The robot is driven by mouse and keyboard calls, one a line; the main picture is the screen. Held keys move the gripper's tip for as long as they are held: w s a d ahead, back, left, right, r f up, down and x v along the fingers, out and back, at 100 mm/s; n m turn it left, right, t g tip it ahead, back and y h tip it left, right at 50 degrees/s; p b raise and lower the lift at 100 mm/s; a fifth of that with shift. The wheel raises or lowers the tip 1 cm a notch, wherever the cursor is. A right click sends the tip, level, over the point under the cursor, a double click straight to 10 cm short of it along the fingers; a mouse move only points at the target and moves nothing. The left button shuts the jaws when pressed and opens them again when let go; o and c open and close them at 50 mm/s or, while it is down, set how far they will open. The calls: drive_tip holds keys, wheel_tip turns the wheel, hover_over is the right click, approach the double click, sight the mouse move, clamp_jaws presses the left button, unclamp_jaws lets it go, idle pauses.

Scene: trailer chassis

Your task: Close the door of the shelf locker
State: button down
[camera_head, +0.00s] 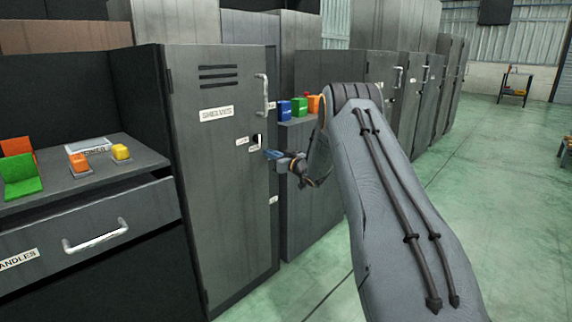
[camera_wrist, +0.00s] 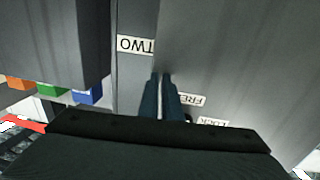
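The shelf locker's grey door (camera_head: 218,190) stands upright in the head view, with vent slots, a "SHELVES" label and a pale handle (camera_head: 262,93) near its right edge. It looks shut or nearly shut; I cannot tell if it is flush. My gripper (camera_head: 268,154) is at the door's right edge, below the handle, beside a small dark latch opening and its labels. In the wrist view, the fingers (camera_wrist: 160,82) are close together with nothing seen between them. The door face (camera_wrist: 225,60) there carries upside-down "FREE" and "LOCK" labels. Contact with the door is unclear.
An open shelf (camera_head: 90,165) with coloured blocks and a drawer (camera_head: 95,235) stands at the left. A low cabinet (camera_head: 310,190) with blue, green and orange blocks is just right of the door. More lockers line up behind. The green floor (camera_head: 500,200) is clear at the right.

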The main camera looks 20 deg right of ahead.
drive_tip(key=w+d+p+v, duration=0.1)
drive_tip(key=d+p+v, duration=0.15)
drive_tip(key=v, duration=1.15)
drive_tip(key=a+r+m+g+h, duration=0.1)
drive_tip(key=a+r+g+h, duration=0.3)
drive_tip(key=a, duration=0.5)
drive_tip(key=s+a+r+m+g+h, duration=0.1)
drive_tip(key=s+a+r+g, duration=0.2)
drive_tip(key=s+a, duration=0.9)
drive_tip(key=s+a+n+g, duration=0.1)
drive_tip(key=s+a+g, duration=0.25)
drive_tip(key=s, duration=1.05)
drive_tip(key=s+a+f+g, duration=0.1)
drive_tip(key=s+a+g, duration=0.3)
drive_tip(key=s, duration=1)
drive_tip(key=s+a+n+g, duration=0.1)
drive_tip(key=s+a+g, duration=0.3)
drive_tip(key=s, duration=1)
drive_tip(key=d+r+m+t+p, duration=0.1)
drive_tip(key=d+r+m+p, duration=0.2)
drive_tip(key=d+r+p, duration=0.5)
drive_tip(key=r+p, duration=0.1)
drive_tip(key=p, duration=0.9)
drive_tip(key=shift+d+r+m, duration=0.2)
drive_tip(key=shift+d+m, duration=0.05)
drive_tip(key=shift+m, duration=0.05)
